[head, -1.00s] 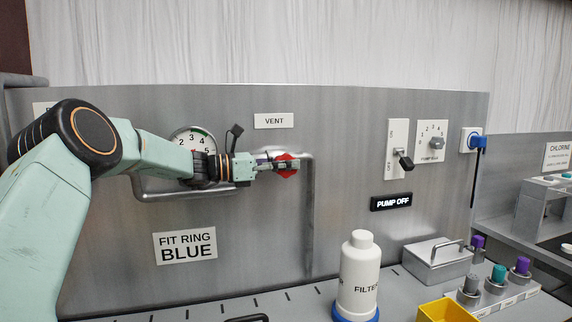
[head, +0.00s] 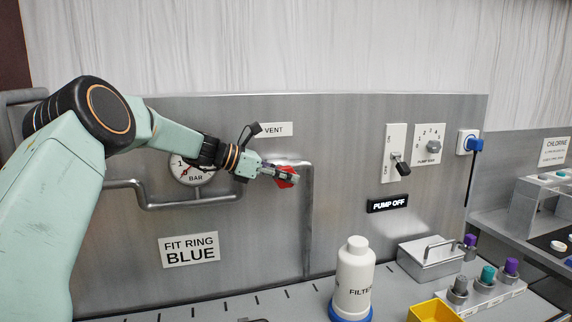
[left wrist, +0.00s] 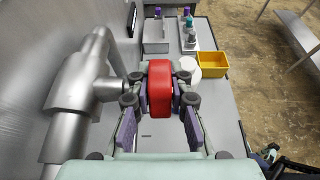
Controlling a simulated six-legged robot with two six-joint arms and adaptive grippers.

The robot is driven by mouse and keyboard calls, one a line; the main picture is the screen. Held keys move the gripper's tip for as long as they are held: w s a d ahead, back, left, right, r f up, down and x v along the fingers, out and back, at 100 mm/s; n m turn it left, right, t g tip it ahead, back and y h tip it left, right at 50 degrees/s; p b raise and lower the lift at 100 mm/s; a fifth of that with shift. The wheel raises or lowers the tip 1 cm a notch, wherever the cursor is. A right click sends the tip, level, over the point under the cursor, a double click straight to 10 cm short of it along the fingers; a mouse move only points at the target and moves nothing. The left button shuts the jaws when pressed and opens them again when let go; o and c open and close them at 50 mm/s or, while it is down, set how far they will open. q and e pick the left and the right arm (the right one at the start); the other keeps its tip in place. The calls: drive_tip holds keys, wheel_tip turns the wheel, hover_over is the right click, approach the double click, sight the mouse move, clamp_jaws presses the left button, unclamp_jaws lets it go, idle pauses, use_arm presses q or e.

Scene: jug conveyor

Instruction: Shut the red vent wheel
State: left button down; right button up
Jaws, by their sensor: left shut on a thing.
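The red vent wheel (head: 287,177) sits on the pipe below the VENT label (head: 270,130) on the grey panel. In the left wrist view the red wheel (left wrist: 160,90) is between the two fingers. My left gripper (head: 284,176) is shut on the wheel, its fingers on either side of the rim; it also shows in the left wrist view (left wrist: 160,98). The gripper partly hides the wheel in the head view. The arm comes in from the left and slopes down to the wheel.
A grey pipe (head: 307,225) runs down the panel beside the wheel. A round gauge (head: 190,171) is partly behind my arm. A white filter bottle (head: 354,274), a grey lidded box (head: 430,259) and a yellow bin (head: 433,311) stand on the bench. The pump sign (head: 388,203) reads PUMP OFF.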

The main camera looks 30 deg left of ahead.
use_arm(q)
drive_tip(key=shift+w+r+g+y+p, duration=0.1)
drive_tip(key=shift+r+g+y+p, duration=0.15)
drive_tip(key=shift+g+y, duration=0.3)
drive_tip(key=g+y, duration=0.3)
drive_tip(key=shift+f+g, duration=0.25)
idle(0.3)
drive_tip(key=c, duration=1.5)
unclamp_jaws()
drive_tip(key=shift+d, duration=0.1)
drive_tip(key=shift+w+v, duration=0.1)
drive_tip(key=shift+v, duration=2.9)
drive_tip(key=shift+w+v, duration=0.15)
drive_tip(key=shift+v, duration=2.8)
